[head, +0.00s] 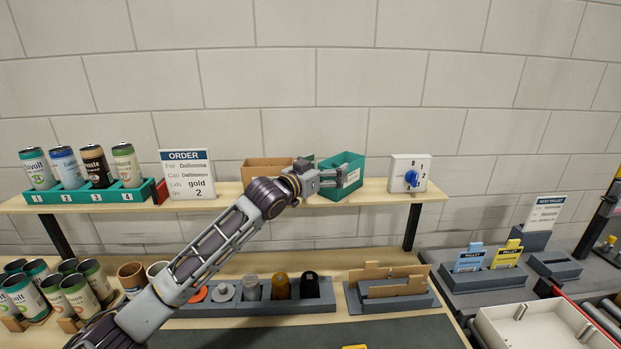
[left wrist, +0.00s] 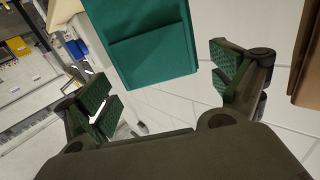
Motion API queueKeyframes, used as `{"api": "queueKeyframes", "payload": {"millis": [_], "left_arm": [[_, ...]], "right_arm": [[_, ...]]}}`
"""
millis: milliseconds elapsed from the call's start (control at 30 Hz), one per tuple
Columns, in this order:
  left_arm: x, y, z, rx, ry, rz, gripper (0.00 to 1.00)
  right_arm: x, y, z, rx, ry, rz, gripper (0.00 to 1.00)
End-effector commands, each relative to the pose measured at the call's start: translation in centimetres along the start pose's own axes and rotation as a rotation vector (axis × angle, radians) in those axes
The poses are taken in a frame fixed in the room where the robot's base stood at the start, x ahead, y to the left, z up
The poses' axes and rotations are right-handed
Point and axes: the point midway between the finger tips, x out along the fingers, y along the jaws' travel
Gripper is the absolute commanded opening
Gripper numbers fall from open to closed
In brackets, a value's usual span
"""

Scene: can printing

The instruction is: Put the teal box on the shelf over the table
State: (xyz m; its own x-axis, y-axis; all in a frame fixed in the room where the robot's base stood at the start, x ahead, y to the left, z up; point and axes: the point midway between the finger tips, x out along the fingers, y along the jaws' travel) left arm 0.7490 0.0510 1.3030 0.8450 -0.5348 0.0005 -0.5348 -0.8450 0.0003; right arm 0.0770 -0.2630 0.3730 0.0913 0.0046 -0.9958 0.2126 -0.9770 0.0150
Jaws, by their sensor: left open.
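The teal box (head: 350,172) is open-topped and sits at the front of the wooden shelf (head: 376,192) over the table, right of a brown cardboard box. My left gripper (head: 328,178) is at the box's left side, open. In the left wrist view the teal box (left wrist: 153,50) is ahead, with the two spread fingers (left wrist: 165,92) on either side and gaps showing between them and the box. Part of the box's left side is hidden by the gripper in the head view. My right gripper is not in view.
On the shelf, the cardboard box (head: 262,169) is close left, behind my arm; an order sign (head: 187,175) and a teal can rack (head: 90,193) are farther left. A switch box (head: 408,173) stands right. Below are cans and a grey bottle holder (head: 318,303).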

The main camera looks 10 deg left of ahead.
Motion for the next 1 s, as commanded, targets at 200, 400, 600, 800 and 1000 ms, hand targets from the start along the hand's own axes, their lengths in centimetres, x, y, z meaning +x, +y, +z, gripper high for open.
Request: {"api": "queueKeyframes", "payload": {"millis": [200,400,600,800,1000], "left_arm": [[-2.2,-0.1,0.1,0.000,0.000,-0.001,0.94],[-4.3,0.0,0.1,0.001,-0.001,0.000,0.94],[-6.0,0.0,0.1,0.000,0.000,0.000,0.94],[-7.0,0.0,0.1,0.000,-0.001,-0.001,0.94],[-7.1,0.0,0.0,0.000,0.000,0.000,0.94]], "right_arm": [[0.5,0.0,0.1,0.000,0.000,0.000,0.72],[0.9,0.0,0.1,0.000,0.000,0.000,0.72],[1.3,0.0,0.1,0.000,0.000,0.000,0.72],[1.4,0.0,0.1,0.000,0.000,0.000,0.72],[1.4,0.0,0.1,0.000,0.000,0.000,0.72]]}}
